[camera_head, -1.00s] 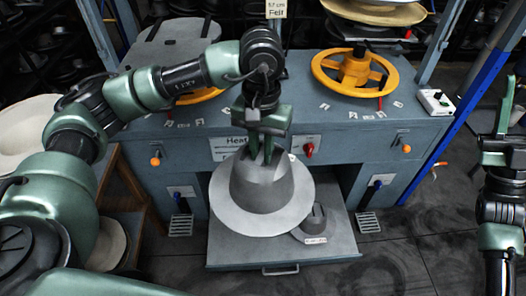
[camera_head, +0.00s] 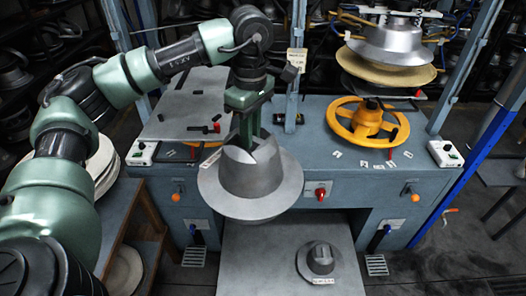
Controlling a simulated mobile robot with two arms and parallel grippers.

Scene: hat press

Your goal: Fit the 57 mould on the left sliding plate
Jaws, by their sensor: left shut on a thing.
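My left gripper (camera_head: 248,136) points down and is shut on the grey hat-shaped mould (camera_head: 250,190), gripping it at the top of its crown. The mould hangs level in front of the press bench, above the low pull-out shelf. The left sliding plate (camera_head: 172,118) is a flat grey plate on the left of the bench top, behind and to the left of the mould. No mould shows on it, and the arm hides part of it. I cannot read a number on the held mould. My right gripper is out of view.
A smaller grey mould (camera_head: 320,260) with a label stays on the pull-out shelf (camera_head: 250,270). A yellow handwheel (camera_head: 366,122) is on the right of the bench, below a raised silver mould (camera_head: 397,42). A blue upright (camera_head: 297,60) stands close right of my left gripper.

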